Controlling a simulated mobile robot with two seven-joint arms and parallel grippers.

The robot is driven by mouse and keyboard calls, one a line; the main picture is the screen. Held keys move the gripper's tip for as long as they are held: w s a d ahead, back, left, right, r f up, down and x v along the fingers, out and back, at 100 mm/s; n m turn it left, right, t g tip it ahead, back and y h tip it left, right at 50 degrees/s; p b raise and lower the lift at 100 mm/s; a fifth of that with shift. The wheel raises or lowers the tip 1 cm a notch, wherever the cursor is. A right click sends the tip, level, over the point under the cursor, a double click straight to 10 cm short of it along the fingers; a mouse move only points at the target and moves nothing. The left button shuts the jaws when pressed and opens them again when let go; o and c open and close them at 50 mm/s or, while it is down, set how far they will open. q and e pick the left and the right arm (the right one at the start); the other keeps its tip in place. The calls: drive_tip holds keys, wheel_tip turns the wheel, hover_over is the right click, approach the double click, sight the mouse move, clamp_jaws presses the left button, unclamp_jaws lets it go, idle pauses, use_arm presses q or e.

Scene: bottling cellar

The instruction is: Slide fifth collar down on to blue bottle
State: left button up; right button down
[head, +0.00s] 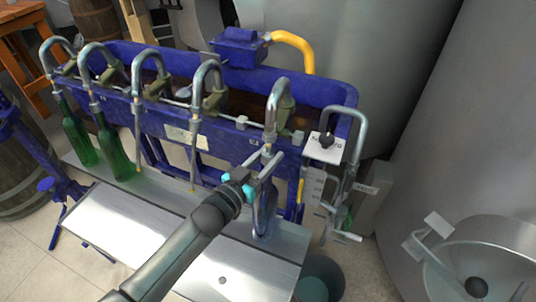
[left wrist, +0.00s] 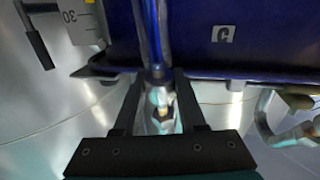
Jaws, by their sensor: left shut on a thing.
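The fifth spout (head: 280,98) curves down over the front of the blue trough. The blue bottle (head: 265,215) stands upright below it on the metal shelf, partly behind my left gripper. My left gripper (head: 266,160) is shut at the lower end of that spout, above the bottle's body. In the left wrist view, a shiny metal piece, apparently the fifth collar (left wrist: 160,107), sits between the two dark fingers. The gripper hides most of the collar and the bottle's neck in the head view, so I cannot tell whether they touch. My right gripper is not in view.
Other spouts line the blue trough (head: 225,145). Two green bottles (head: 113,150) stand under the leftmost spouts. A white card (head: 325,150) and another bent spout are close on the right. A bucket (head: 318,277) stands below the shelf's right end. The shelf's front (head: 125,225) is clear.

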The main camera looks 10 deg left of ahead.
use_arm(q)
drive_tip(key=shift+s+f, duration=0.15)
drive_tip(key=shift+f, duration=0.65)
drive_tip(key=o, duration=0.8)
drive_tip(key=shift+r, duration=0.1)
drive_tip(key=shift+c, duration=0.2)
drive_tip(key=v, duration=1.5)
drive_tip(key=shift+s+p, duration=0.15)
drive_tip(key=shift+p, duration=0.2)
